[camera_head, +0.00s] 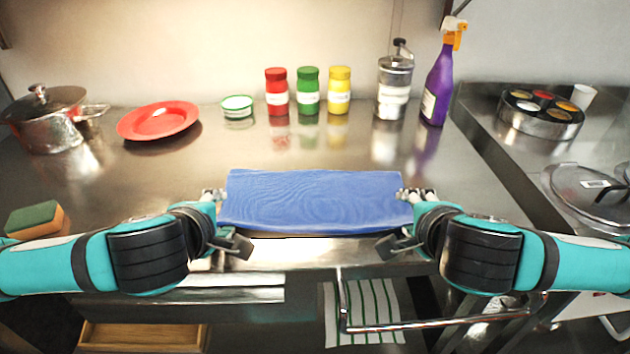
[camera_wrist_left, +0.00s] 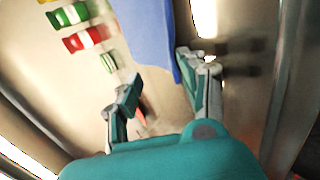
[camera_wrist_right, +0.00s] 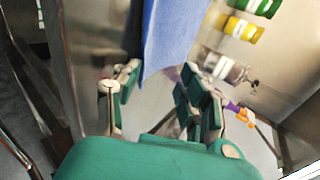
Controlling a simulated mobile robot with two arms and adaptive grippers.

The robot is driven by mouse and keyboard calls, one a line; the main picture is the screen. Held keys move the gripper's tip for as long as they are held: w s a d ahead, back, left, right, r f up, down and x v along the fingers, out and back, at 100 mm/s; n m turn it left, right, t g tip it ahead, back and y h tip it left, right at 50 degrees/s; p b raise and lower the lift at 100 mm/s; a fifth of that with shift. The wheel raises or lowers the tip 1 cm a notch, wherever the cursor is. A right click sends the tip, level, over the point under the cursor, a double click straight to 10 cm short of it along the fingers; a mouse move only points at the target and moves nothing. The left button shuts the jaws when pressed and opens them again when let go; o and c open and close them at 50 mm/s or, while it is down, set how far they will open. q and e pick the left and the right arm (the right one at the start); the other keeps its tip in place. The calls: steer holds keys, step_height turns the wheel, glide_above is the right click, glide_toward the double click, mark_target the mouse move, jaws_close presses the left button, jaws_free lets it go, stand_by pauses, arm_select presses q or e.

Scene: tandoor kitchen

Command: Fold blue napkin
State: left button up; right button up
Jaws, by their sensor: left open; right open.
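The blue napkin (camera_head: 315,200) lies spread as a wide rectangle along the front edge of the steel counter. My left gripper (camera_head: 222,222) is at its left end, and my right gripper (camera_head: 410,222) is at its right end. In the left wrist view the open fingers (camera_wrist_left: 158,85) stand apart beside the napkin (camera_wrist_left: 148,35), one close to its edge. In the right wrist view the open fingers (camera_wrist_right: 160,88) have the napkin (camera_wrist_right: 170,35) edge reaching toward the gap between them. I cannot tell whether any finger touches the cloth.
Red, green and yellow jars (camera_head: 308,92) stand behind the napkin, with a glass dispenser (camera_head: 394,85) and purple spray bottle (camera_head: 440,75) to their right. A red plate (camera_head: 158,121), pot (camera_head: 45,118) and sponge (camera_head: 35,220) are on the left. A striped towel (camera_head: 365,310) hangs below.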

arm_select(q)
step_height(320, 180, up, 8)
steer(key=s, duration=0.2)
steer(key=shift+r, duration=0.2)
arm_select(e)
step_height(320, 180, up, 8)
steer(key=s, duration=0.2)
steer(key=shift+r, duration=0.2)
